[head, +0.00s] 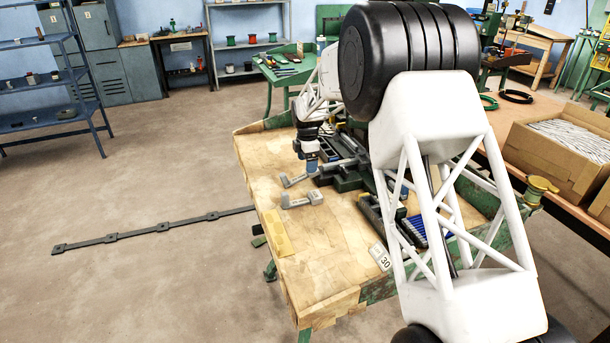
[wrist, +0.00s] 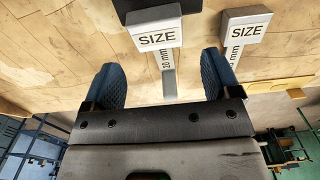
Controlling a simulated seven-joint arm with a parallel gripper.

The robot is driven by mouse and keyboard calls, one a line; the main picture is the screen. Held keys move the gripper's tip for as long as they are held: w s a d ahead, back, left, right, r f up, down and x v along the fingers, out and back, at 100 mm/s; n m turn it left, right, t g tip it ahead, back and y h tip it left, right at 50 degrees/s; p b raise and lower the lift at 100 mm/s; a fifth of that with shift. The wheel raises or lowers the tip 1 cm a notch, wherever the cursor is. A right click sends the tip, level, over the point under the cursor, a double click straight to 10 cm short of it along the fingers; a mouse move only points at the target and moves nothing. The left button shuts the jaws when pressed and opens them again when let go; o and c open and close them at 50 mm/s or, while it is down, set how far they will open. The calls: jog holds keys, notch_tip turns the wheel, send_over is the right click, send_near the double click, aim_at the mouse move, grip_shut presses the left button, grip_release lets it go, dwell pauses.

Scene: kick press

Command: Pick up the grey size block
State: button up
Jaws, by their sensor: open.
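Two grey size blocks lie on the wooden bench top, the farther one (head: 294,181) and the nearer one (head: 302,200). In the wrist view one grey block (wrist: 156,37), marked "SIZE" and "20 mm", has its narrow stem between my fingers, apart from both. The second block (wrist: 246,24), also marked "SIZE", lies to its right, outside the right finger. My gripper (wrist: 163,80) is open and empty; it also shows in the head view (head: 312,165), near the farther block. My fingers' height above the bench is hard to judge.
A yellow strip (head: 276,233) lies near the bench's left edge. A "30" tag (head: 380,257) is at the front. Bare wood lies left and in front of the blocks.

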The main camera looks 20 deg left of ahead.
jog(key=shift+f, duration=0.3)
jog(key=shift+f, duration=2.6)
jog(key=c, duration=1.2)
jog(key=shift+o, duration=0.2)
jog(key=shift+r, duration=0.15)
notch_tip(320, 180, up, 18)
jog(key=s+a+f+m+y, duration=0.1)
jog(key=f, duration=0.3)
jog(key=a+f+m+g+y, duration=0.1)
jog(key=f+m, duration=0.1)
jog(key=f, duration=0.2)
jog(key=s+a+f+m+y, duration=0.1)
jog(key=f, duration=0.3)
jog(key=shift+s+a+f+m, duration=0.25)
jog(key=shift+s+a+m, duration=0.05)
jog(key=shift+a, duration=0.1)
